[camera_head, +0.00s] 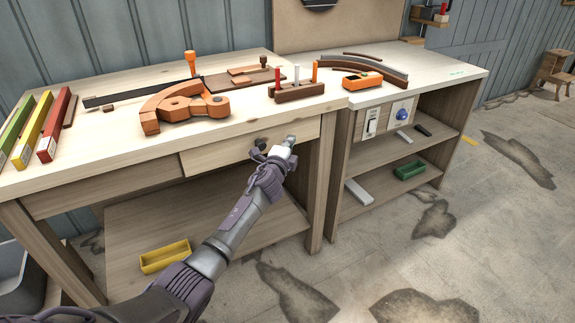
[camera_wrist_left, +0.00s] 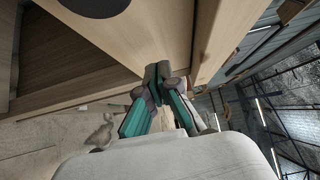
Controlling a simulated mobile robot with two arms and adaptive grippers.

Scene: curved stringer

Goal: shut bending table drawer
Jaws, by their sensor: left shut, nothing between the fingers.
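The bending table (camera_head: 100,150) stands at the left in the head view. Its wooden drawer (camera_head: 225,154) is under the right part of the top, with a dark round knob (camera_head: 260,143). The drawer front looks nearly level with the table front; I cannot tell whether a small gap is left. My left gripper (camera_head: 290,141) is at the right part of the drawer front, right of the knob. In the wrist view its fingertips (camera_wrist_left: 164,72) are together and empty, against or very close to the wooden front. The dark knob (camera_wrist_left: 95,6) shows at the top there. My right gripper is not in view.
On the table top are a curved wooden form (camera_head: 185,104), coloured bars (camera_head: 40,130) and a peg rack (camera_head: 297,91). A shelf bench (camera_head: 405,150) stands right of the table. A yellow tray (camera_head: 165,257) lies on the lower shelf. Open floor lies in front.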

